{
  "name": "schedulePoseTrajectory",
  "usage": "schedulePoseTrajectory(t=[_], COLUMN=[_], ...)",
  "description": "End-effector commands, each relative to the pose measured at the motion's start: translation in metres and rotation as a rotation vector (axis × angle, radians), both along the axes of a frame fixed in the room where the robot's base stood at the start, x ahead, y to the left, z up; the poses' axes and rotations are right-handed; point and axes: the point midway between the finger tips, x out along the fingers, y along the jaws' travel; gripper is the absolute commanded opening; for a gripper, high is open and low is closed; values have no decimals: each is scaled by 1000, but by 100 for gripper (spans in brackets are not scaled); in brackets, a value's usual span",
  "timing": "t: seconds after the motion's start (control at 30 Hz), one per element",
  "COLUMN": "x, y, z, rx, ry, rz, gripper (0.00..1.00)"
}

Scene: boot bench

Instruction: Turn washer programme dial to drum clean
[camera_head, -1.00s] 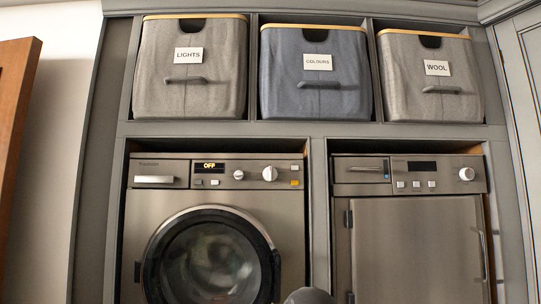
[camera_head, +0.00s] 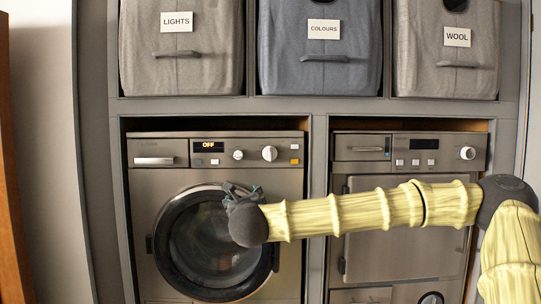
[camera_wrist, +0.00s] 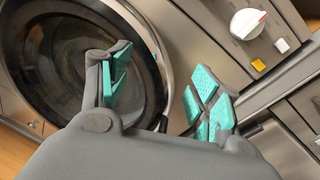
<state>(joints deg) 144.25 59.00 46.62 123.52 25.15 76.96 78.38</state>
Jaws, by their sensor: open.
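The washer (camera_head: 150,185) stands at the left, its round glass door shut and its display (camera_head: 208,147) reading OFF. A larger white dial (camera_head: 270,153) sits right of a smaller knob (camera_head: 238,154) on its panel. The larger dial also shows at the top right of the wrist view (camera_wrist: 248,22); its markings are too small to read. My gripper (camera_head: 240,192) is in front of the door's upper right rim, below both knobs. In the wrist view my gripper (camera_wrist: 160,78) is open and empty, its teal pads apart, with the dial beyond the right finger.
A second appliance (camera_head: 400,265) with its own knob (camera_head: 467,153) stands at the right, partly behind my arm. Bins for lights (camera_head: 180,70), colours (camera_head: 320,85) and wool (camera_head: 445,80) fill the shelf above. A brown wooden edge (camera_head: 12,230) is at the far left.

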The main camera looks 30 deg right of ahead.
Motion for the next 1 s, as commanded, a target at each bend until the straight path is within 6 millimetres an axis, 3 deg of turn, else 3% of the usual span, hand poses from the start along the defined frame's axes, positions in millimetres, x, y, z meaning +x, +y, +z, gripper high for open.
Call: schedulePoseTrajectory(t=[0.03,0.1,0.2,0.3,0.53,1.0], x=[-8,-18,-29,-35,-23,35], y=[-18,-36,-55,-65,-77,-112], z=[41,73,103,117,124,124], rx=[67,144,223,267,280,278], ry=[-49,-105,-163,-192,-203,-201], rz=[-34,-69,-104,-122,-129,-127], gripper=[63,63,63,63,63,63])
